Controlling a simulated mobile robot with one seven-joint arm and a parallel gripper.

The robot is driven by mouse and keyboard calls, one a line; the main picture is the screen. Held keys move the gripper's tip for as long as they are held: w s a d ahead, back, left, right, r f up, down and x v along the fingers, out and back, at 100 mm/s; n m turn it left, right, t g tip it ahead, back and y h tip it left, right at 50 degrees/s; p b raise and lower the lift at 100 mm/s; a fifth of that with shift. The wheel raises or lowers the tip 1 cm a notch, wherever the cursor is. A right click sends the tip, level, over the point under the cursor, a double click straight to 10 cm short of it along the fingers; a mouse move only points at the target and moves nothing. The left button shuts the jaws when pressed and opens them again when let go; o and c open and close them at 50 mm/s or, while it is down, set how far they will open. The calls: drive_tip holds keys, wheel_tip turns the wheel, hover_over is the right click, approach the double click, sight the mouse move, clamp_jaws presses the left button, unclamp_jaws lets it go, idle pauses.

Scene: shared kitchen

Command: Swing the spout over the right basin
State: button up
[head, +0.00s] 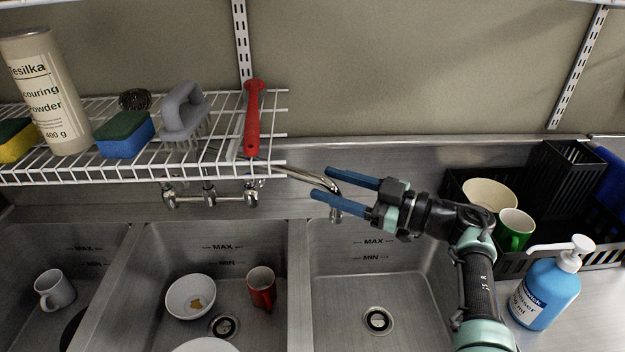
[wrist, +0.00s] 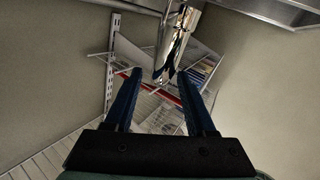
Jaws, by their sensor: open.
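The metal spout (head: 300,174) reaches out from under the wire shelf, and its downturned end (head: 336,214) shows against the back left of the right basin (head: 405,285). The tap body (head: 210,196) is on the wall below the shelf. My gripper (head: 320,184) is open, its blue fingers pointing left, one on each side of the spout near its bend in the head view. In the wrist view the shiny spout (wrist: 172,45) shows ahead, between and just beyond the fingertips (wrist: 157,74). I cannot tell whether either finger touches it.
The wire shelf (head: 150,170) overhangs the tap, with a red-handled tool (head: 253,118) and a grey brush (head: 185,108) near its right end. The middle basin holds a bowl (head: 190,296) and red mug (head: 262,287). A blue soap bottle (head: 545,293) and black crate (head: 570,255) stand right.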

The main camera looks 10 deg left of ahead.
drive_tip(key=b+v, duration=0.1)
drive_tip(key=v, duration=0.7)
drive_tip(key=shift+b, duration=0.3)
drive_tip(key=shift+f, duration=0.1)
